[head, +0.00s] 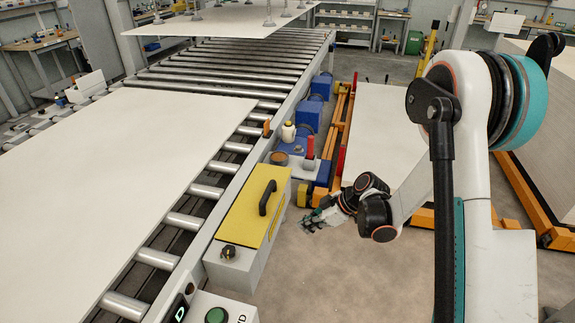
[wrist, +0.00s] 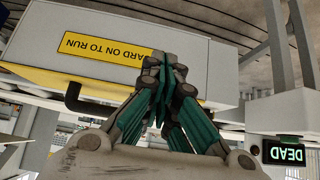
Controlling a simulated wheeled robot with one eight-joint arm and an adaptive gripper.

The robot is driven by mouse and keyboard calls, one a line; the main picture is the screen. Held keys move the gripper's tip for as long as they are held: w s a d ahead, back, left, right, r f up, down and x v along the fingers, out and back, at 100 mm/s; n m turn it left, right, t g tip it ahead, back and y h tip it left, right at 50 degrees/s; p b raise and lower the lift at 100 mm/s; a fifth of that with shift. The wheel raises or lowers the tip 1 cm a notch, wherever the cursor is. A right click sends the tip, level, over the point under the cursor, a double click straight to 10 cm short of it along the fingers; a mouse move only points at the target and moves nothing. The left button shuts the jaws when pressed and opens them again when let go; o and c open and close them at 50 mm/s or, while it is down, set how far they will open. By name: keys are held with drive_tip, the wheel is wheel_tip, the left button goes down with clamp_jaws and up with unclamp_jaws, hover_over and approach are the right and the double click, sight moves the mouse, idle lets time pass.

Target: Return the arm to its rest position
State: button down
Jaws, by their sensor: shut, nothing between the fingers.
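My gripper (head: 322,217) is shut and empty, with its fingers together. In the head view it hangs low over the floor at the end of my bent arm, to the right of the yellow-topped box (head: 252,212). In the wrist view the closed fingers of my gripper (wrist: 165,92) fill the middle, in front of the grey side of the upside-down box (wrist: 205,50) with its yellow label. The gap between fingers and box is hard to judge.
A roller conveyor (head: 185,221) carries a large white panel (head: 130,150). A bottle (head: 288,131) and a red-handled item (head: 310,147) stand beside it. An orange-framed pallet with a white sheet (head: 378,130) lies behind my gripper. The floor (head: 350,280) in front is clear.

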drive_tip(key=s+d+r+m+t+h, duration=0.15)
drive_tip(key=s+r+m, duration=0.25)
drive_tip(key=r, duration=0.5)
drive_tip(key=s+d+r+m+t+h, duration=0.1)
drive_tip(key=s+d+r+m+h, duration=0.15)
drive_tip(key=s+r, duration=0.45)
drive_tip(key=s+d+r+m+t+h, duration=0.1)
drive_tip(key=s+d+r+m+h, duration=0.1)
drive_tip(key=s+r+m, duration=0.2)
drive_tip(key=s+d+r+m+t+h, duration=0.1)
drive_tip(key=s+d+r+m, duration=0.2)
drive_tip(key=s, duration=0.7)
wheel_tip(320, 180, up, 2)
drive_tip(key=shift+r+m+h, duration=0.1)
drive_tip(key=shift+m+h, duration=0.25)
drive_tip(key=shift+h, duration=0.05)
